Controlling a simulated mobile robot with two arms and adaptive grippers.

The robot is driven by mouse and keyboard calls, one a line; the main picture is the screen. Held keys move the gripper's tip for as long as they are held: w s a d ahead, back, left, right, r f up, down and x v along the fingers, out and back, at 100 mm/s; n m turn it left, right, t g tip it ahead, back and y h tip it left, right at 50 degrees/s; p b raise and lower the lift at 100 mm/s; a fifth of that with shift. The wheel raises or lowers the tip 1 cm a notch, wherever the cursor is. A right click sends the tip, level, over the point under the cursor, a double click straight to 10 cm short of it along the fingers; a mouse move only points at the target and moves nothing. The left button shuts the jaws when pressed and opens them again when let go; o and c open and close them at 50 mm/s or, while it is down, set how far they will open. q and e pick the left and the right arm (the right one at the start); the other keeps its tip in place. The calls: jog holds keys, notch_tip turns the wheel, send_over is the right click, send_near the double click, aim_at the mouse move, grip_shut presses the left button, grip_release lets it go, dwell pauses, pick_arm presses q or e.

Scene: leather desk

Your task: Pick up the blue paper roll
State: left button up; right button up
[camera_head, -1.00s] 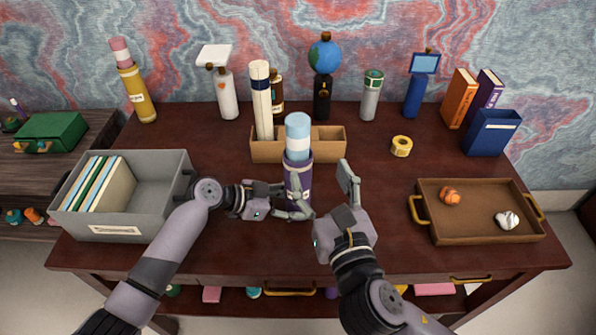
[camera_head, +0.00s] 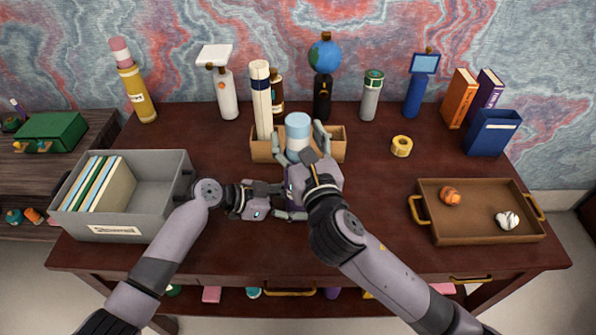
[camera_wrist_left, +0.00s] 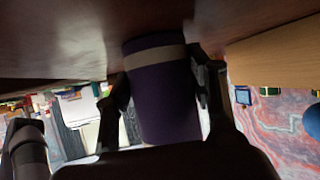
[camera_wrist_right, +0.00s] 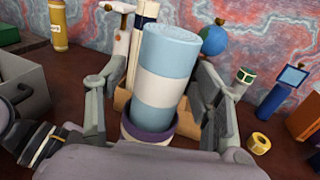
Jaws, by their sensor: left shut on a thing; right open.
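The blue paper roll (camera_head: 298,127) is light blue with a white band and stands upright in a dark purple tube (camera_wrist_left: 165,105). The roll's upper part sticks out above the tube's rim in the right wrist view (camera_wrist_right: 168,78). My left gripper (camera_head: 289,202) is shut on the lower part of the purple tube. My right gripper (camera_wrist_right: 158,78) is open, with one finger on each side of the exposed roll. Gaps show between these fingers and the roll. The right hand hides most of the tube in the head view.
A wooden box (camera_head: 333,146) holding a tall white roll (camera_head: 261,100) stands just behind. A grey bin (camera_head: 165,180) is at left. A brown tray (camera_head: 475,223) and a yellow tape roll (camera_head: 401,146) are at right. Bottles line the back.

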jog(key=shift+w, duration=0.25)
jog(key=shift+c, duration=0.5)
grip_shut()
